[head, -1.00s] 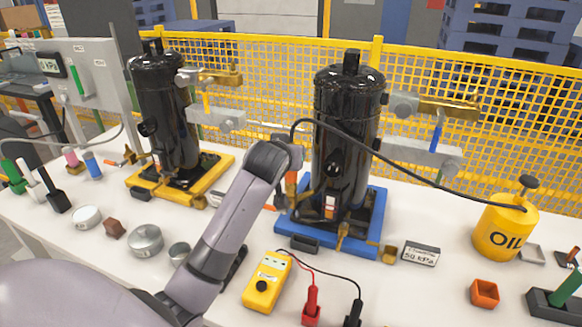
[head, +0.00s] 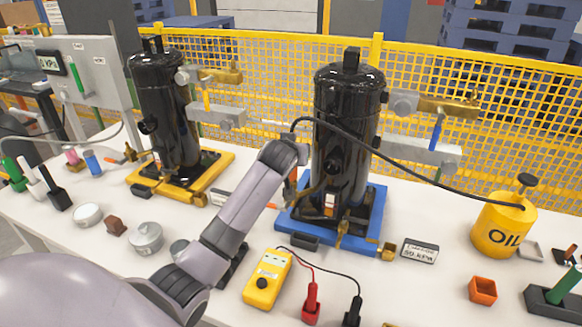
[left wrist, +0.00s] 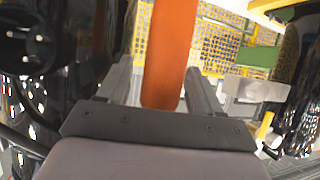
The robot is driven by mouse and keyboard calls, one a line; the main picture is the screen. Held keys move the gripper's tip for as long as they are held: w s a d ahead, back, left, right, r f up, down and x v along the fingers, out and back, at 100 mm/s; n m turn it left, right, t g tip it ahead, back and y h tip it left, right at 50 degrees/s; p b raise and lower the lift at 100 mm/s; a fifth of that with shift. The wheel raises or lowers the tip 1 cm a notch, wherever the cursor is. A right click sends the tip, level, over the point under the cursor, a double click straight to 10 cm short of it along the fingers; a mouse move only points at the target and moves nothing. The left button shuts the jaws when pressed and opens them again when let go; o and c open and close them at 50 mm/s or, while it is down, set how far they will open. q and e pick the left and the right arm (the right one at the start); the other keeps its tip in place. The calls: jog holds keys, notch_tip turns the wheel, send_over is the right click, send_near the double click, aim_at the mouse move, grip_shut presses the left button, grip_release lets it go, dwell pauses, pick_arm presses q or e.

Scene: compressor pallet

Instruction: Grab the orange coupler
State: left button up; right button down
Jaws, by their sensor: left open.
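The orange coupler (left wrist: 170,55) stands between the two fingers of my left gripper (left wrist: 160,85) in the left wrist view. The fingers are apart, one on each side of it, and I see no clear grip on it. In the head view a small orange-red part (head: 293,174), which looks like the coupler, shows beside the black compressor (head: 345,125) on the blue base. There my own wrist hides the left gripper's fingers and most of the coupler. My right gripper is not in view.
A black hose (head: 425,175) arches from the compressor to the yellow oil can (head: 503,228). A second compressor (head: 165,110) stands on a yellow base at left. A yellow meter (head: 267,280) with leads lies in front. Small tins and tools crowd the left side.

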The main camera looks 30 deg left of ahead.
pick_arm(q)
jog(key=c, duration=1.2)
jog(key=shift+r, duration=0.1)
